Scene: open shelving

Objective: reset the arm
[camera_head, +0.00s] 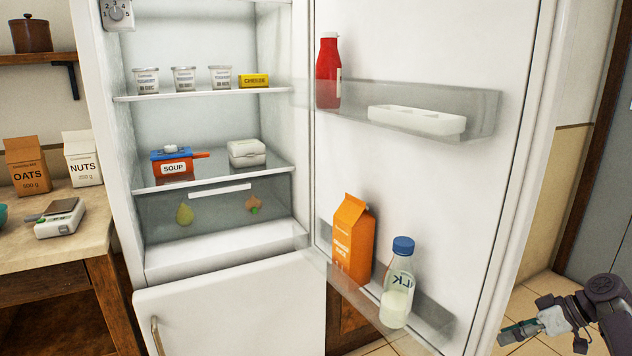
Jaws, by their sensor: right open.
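My right gripper (532,328) is at the lower right corner, in front of the tiled floor and to the right of the open fridge door (440,190). It is open, apart from the door in the picture, and no object shows in it. Part of my right arm (606,300) comes in from the right edge. My left gripper is not in view.
The fridge shelves hold yogurt cups (184,79), cheese (254,80), a soup container (172,163) and a white box (247,152). Door racks hold a red bottle (328,72), juice carton (353,240) and milk bottle (397,285). A counter (85,235) stands left.

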